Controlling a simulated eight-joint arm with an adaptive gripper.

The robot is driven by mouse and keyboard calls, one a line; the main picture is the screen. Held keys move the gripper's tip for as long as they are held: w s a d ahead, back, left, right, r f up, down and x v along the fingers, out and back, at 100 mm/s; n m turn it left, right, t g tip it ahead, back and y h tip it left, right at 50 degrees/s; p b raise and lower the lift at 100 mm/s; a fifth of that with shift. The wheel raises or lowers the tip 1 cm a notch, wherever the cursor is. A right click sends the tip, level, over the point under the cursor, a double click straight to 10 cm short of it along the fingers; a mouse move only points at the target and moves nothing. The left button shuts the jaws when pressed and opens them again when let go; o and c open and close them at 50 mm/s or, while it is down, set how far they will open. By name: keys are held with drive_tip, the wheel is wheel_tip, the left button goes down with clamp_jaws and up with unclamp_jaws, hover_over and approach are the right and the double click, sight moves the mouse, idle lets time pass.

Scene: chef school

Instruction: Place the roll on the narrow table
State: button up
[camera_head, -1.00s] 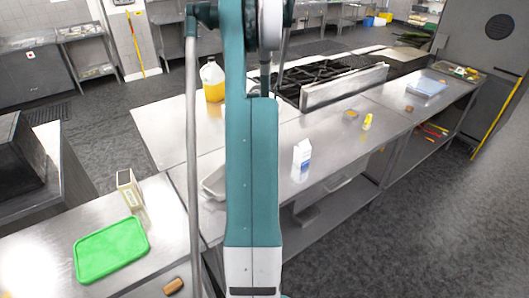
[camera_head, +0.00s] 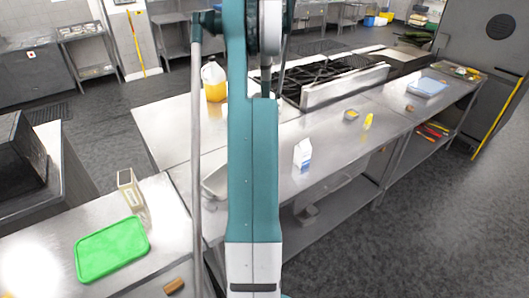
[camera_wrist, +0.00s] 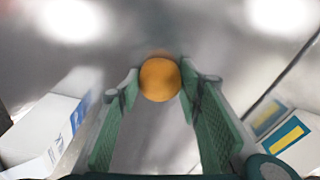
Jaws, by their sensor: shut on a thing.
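In the wrist view my gripper (camera_wrist: 160,82) has its green-padded fingers closed around a round orange thing (camera_wrist: 160,80), which may be the roll seen end-on. A shiny grey surface lies beyond it. In the head view my gripper and what it holds are hidden behind my teal arm. A small brown cylindrical piece (camera_head: 174,286) lies at the bottom edge of the near left steel table (camera_head: 60,235). A long steel counter (camera_head: 340,135) runs to the back right; I cannot tell which surface is the narrow table.
A green tray (camera_head: 112,249) and an upright box (camera_head: 129,188) are on the left table. A white carton (camera_head: 303,155), a yellow bottle (camera_head: 368,121) and a jug (camera_head: 214,82) stand on the counters. A stove (camera_head: 325,78) is behind. In the wrist view, boxes flank my fingers.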

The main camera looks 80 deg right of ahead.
drive_tip(key=shift+f, duration=0.15)
drive_tip(key=o, duration=0.9)
wheel_tip(320, 180, up, 12)
drive_tip(key=a, duration=0.1)
drive_tip(key=shift+w+a, duration=0.15)
drive_tip(key=shift+w, duration=0.2)
idle(0.7)
